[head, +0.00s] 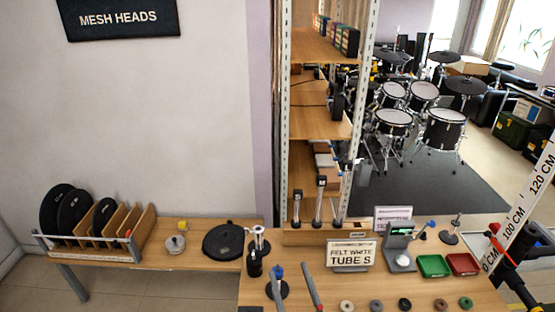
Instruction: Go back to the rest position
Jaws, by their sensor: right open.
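My right gripper (497,243) is at the right edge of the head view, beside the right end of the wooden table (375,285). Its jaws are open and I see nothing held between them. A white measuring strip marked in centimetres (517,215) overlaps it in the picture, and a small red part shows near its tip. My left gripper is not in view.
On the table are a green tray (433,266), a red tray (462,264), several small rings and a felt tubes sign (351,255). A lower bench at left holds a rack of black pads (73,212) and a round pad (223,241). Shelves and drums stand behind.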

